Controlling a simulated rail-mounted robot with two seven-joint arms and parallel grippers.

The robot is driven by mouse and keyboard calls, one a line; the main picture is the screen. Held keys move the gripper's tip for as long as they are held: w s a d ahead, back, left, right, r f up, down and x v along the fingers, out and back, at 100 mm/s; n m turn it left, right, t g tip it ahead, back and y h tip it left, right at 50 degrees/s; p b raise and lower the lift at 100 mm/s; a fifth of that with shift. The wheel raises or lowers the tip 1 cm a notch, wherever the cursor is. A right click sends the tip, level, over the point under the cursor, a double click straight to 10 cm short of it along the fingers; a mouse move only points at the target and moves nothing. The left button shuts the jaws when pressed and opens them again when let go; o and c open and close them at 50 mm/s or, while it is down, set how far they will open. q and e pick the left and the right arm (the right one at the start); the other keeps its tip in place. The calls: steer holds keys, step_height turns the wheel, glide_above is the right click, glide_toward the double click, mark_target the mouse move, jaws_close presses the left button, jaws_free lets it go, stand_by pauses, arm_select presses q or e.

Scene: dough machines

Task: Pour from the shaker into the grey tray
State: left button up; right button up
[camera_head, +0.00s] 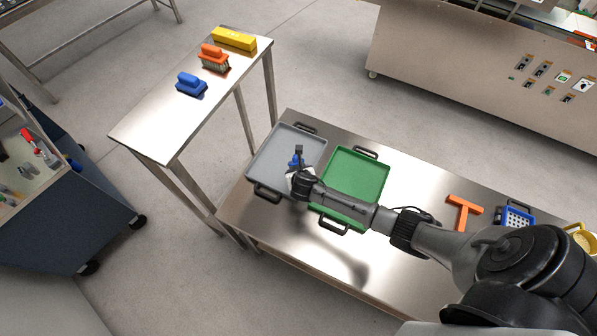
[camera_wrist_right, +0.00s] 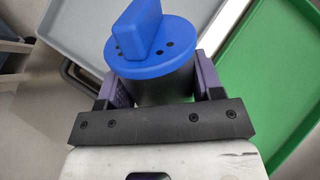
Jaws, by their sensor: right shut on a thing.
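The grey tray (camera_head: 268,158) lies on the left end of the steel table, and part of it shows in the right wrist view (camera_wrist_right: 82,22). My right gripper (camera_head: 298,172) is above the right part of this tray. In the right wrist view, the gripper (camera_wrist_right: 160,88) is shut on the shaker's dark body, with one purple-padded finger on each side. The shaker (camera_wrist_right: 150,62) has a blue lid with small holes and a raised blue fin. In the head view only a bit of blue shows, so its tilt is unclear. My left gripper is not in view.
A green tray (camera_head: 358,172) lies right beside the grey tray, under my right forearm. An orange T-shaped tool (camera_head: 463,208), a blue perforated item (camera_head: 517,214) and a yellow round item (camera_head: 584,240) are farther right. A narrow side table (camera_head: 150,125) holds brushes and a yellow block.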

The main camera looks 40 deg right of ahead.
steer(key=shift+f+b, duration=0.75)
steer(key=shift+f, duration=0.2)
steer(key=shift+f+b, duration=0.3)
steer(key=shift+b, duration=0.15)
steer(key=r+g+p, duration=0.1)
steer(key=r+g+y+p, duration=0.1)
steer(key=shift+w+g+p, duration=0.2)
steer(key=shift+g+p, duration=0.1)
steer(key=shift+p, duration=0.1)
steer(key=shift+f, duration=0.2)
steer(key=shift+s, duration=0.15)
steer(key=shift+f+b, duration=0.2)
steer(key=shift+b, duration=0.15)
steer(key=shift+f+b, duration=0.4)
steer(key=shift+f, duration=0.35)
steer(key=shift+g+p, duration=0.3)
steer(key=shift+p, duration=0.2)
steer(key=shift+w+d+g+y+p, duration=0.1)
steer(key=shift+w+g+y+p, duration=0.15)
steer(key=shift+g+y+p, duration=0.2)
steer(key=shift+f+g, duration=0.3)
steer(key=shift+g, duration=0.05)
steer(key=shift+f+y, duration=0.2)
steer(key=shift+y, duration=0.05)
